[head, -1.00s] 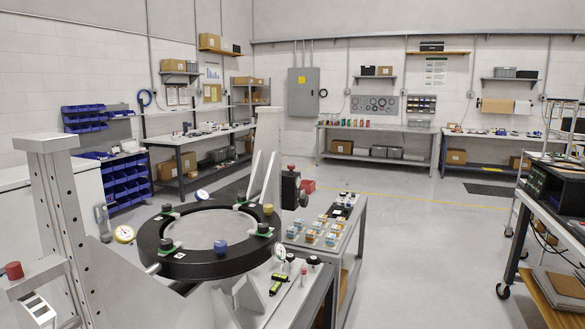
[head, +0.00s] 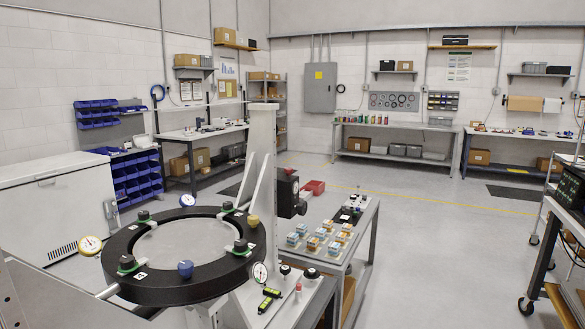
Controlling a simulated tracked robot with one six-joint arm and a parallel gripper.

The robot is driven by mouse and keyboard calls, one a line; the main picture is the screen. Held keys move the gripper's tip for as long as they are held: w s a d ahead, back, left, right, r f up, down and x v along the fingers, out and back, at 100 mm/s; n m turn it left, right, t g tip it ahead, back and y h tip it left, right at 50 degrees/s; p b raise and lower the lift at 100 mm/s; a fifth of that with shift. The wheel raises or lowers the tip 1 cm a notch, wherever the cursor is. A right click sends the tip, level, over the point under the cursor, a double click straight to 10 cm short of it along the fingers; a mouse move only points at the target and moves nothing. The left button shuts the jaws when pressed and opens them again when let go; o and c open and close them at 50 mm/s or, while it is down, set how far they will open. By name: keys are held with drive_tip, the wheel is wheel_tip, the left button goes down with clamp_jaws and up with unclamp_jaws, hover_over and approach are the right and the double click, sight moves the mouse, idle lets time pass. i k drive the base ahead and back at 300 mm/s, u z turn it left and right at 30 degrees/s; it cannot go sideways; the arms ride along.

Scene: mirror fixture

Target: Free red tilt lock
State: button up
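The mirror fixture's black ring (head: 120,247) lies nearly level in the lower left, with black-knobbed green clamps, a yellow knob (head: 252,221) and a blue knob (head: 185,268). A pale upright (head: 262,140) stands at its right side. A black block (head: 287,193) with a small dark red top (head: 289,171) is beside that upright. A small red-topped pin (head: 298,288) stands on the base plate. I cannot tell which red part is the tilt lock. My gripper is not in view.
Dial gauges (head: 90,245) sit around the ring. A dark-topped bench (head: 566,222) is at the right edge. The floor (head: 440,250) between is clear.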

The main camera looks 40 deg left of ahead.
sight(288, 171)
drive_tip(key=z, duration=0.05)
drive_tip(key=i, duration=2)
drive_tip(key=u, duration=3.3)
